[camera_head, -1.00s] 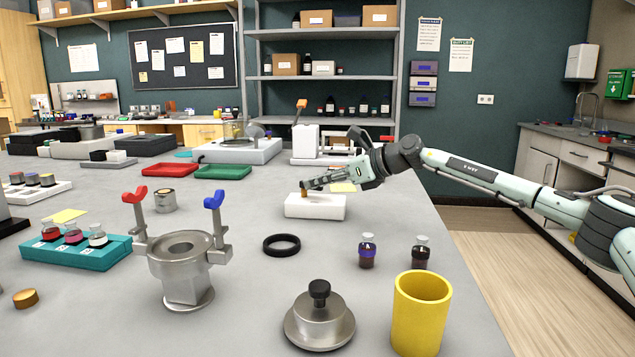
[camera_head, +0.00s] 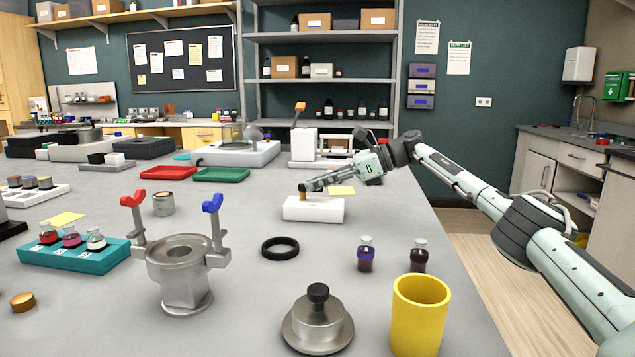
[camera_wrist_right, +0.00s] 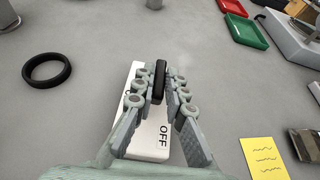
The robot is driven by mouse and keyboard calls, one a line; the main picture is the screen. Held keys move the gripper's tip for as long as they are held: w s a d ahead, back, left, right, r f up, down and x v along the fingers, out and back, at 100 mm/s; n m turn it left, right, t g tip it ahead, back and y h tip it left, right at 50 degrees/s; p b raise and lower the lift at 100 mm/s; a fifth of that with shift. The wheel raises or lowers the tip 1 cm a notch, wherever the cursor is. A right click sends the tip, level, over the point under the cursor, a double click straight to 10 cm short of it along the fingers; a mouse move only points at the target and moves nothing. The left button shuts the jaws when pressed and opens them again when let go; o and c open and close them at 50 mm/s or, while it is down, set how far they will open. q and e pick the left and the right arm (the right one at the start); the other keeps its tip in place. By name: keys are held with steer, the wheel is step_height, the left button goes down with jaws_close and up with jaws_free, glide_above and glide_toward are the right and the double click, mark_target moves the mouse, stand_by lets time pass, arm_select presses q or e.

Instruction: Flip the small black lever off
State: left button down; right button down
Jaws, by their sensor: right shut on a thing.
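The small black lever (camera_wrist_right: 159,82) stands on a white switch box and shows between the fingertips in the right wrist view. The white box (camera_head: 313,209) lies on the grey table in the head view; in the wrist view its face (camera_wrist_right: 150,141) carries the word OFF at the end nearer my wrist. My right gripper (camera_head: 304,188) is over the box, its fingers (camera_wrist_right: 158,88) shut on the lever from both sides. A small brown piece shows under the fingertips in the head view. The fingers hide part of the box; the lever's exact lean is unclear. My left gripper is out of view.
A black ring (camera_head: 280,247) lies in front of the box, with two small bottles (camera_head: 366,254) to its right. A yellow note (camera_head: 341,190) and a green tray (camera_head: 221,174) lie behind. A yellow cup (camera_head: 418,315) and metal clamp stand (camera_head: 184,275) are nearer.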

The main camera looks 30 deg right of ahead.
steer(key=c, duration=1.6)
jaws_free()
steer(key=shift+o, duration=0.2)
steer(key=shift+d, duration=0.15)
steer(key=v, duration=1.2)
